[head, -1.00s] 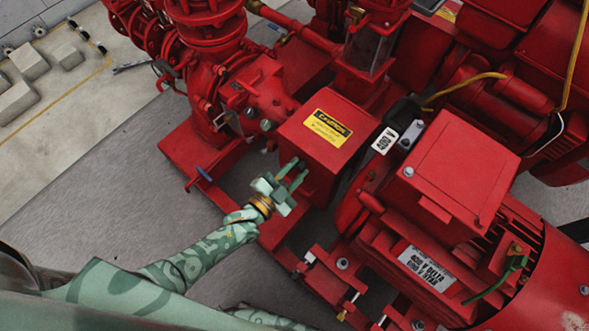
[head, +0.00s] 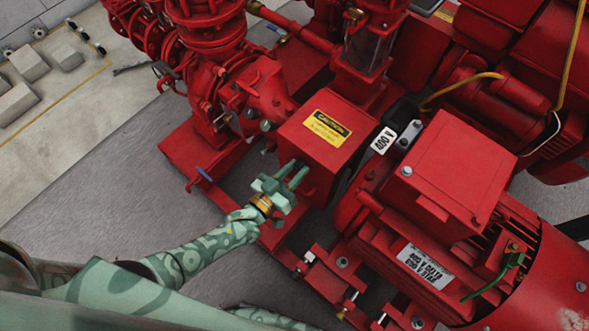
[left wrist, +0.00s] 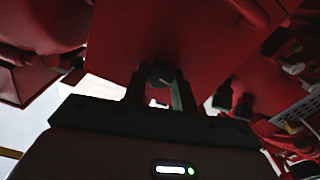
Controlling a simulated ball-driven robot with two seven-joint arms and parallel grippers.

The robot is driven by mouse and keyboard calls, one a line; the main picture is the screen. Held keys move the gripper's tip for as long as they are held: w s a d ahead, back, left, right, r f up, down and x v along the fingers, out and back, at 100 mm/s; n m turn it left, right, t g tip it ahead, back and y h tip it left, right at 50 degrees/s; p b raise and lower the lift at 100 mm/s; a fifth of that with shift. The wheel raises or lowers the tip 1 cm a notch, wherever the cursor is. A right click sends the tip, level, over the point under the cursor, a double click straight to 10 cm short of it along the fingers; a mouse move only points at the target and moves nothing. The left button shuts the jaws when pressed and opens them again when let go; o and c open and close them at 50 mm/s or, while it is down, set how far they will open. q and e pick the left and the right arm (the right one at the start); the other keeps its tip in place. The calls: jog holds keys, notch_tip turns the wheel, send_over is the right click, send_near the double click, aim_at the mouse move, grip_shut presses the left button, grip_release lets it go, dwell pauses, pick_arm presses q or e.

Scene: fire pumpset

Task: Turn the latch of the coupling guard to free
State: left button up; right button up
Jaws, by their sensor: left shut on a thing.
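The coupling guard is a red box (head: 300,142) with a yellow caution label on top, in the middle of the head view. My left gripper (head: 294,175) is at its near left face, with both fingertips up against that side. In the left wrist view, a dark round latch knob (left wrist: 160,75) sits on the guard's red face (left wrist: 150,40). My left gripper (left wrist: 158,92) is shut on this latch, one finger on each side. The fingers hide the latch in the head view. My right gripper is not in view.
A red motor (head: 440,190) with a terminal box stands right of the guard. Red pump casing and pipes (head: 245,95) lie behind and left. The grey floor (head: 100,190) at left is clear.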

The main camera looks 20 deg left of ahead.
pick_arm(q)
jog(key=shift+s+f+n, duration=0.1)
jog(key=shift+f+n, duration=0.05)
jog(key=shift+n, duration=0.45)
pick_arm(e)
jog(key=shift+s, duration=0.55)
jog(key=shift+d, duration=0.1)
pick_arm(q)
jog(key=o, duration=1)
jog(key=p+v, duration=0.3)
jog(key=v, duration=1.3)
jog(key=shift+p, duration=0.4)
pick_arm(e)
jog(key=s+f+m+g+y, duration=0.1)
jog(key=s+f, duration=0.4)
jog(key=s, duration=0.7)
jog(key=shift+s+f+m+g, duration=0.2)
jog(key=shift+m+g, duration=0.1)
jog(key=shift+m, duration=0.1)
pick_arm(q)
jog(key=shift+s+a, duration=0.1)
jog(key=shift+s, duration=0.05)
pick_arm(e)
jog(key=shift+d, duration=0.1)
